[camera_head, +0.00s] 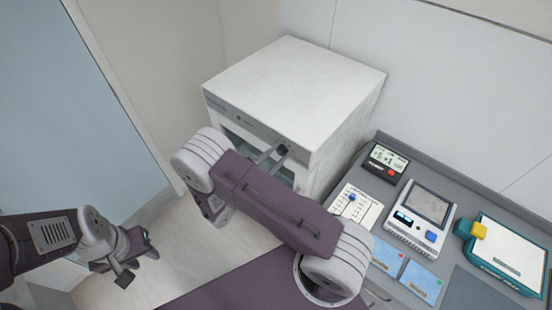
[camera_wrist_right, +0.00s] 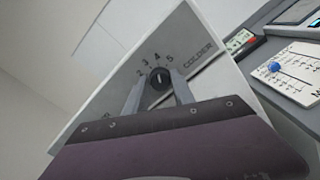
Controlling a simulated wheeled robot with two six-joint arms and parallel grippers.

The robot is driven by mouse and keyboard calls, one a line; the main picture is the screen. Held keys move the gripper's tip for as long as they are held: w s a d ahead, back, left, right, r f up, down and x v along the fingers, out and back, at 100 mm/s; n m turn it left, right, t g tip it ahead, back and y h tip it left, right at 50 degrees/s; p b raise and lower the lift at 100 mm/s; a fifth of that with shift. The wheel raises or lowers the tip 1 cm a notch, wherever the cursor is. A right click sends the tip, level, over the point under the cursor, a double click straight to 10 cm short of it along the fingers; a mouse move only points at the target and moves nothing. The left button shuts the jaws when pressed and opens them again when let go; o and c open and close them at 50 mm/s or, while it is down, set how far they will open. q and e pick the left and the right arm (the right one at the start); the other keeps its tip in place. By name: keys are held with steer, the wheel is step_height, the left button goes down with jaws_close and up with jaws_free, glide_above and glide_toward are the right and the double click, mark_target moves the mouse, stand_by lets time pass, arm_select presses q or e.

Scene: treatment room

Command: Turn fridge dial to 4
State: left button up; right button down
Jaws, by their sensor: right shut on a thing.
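The white fridge (camera_head: 290,90) stands at the back, with a black round dial (camera_head: 283,149) on its top front strip. The dial also shows in the right wrist view (camera_wrist_right: 160,79), with the numbers 2 to 5 around it and COLDER to the right. A short pale mark shows on its face, pointing roughly toward the top numbers; the exact setting is hard to tell. My right gripper (camera_wrist_right: 160,90) is shut on the dial, one finger on each side. My left gripper (camera_head: 138,266) hangs empty at the lower left, its fingers apart.
A grey counter (camera_head: 400,176) right of the fridge holds a small black display (camera_head: 385,162), a white sheet with a blue knob (camera_head: 352,198), a grey-white device (camera_head: 421,216), blue cards (camera_head: 421,280) and a teal-edged box (camera_head: 508,258). Open floor lies left of the fridge.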

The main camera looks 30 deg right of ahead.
steer(key=shift+r+m, duration=0.1)
steer(key=shift+m, duration=0.4)
steer(key=c, duration=1.1)
jaws_free()
steer(key=shift+b, duration=0.3)
steer(key=shift+s+a+f+b, duration=0.1)
steer(key=shift+a+f+b, duration=0.1)
steer(key=shift+a+b, duration=0.15)
steer(key=b+v, duration=0.3)
steer(key=v, duration=0.5)
steer(key=shift+s+a+r, duration=0.1)
steer(key=shift+a+r, duration=0.05)
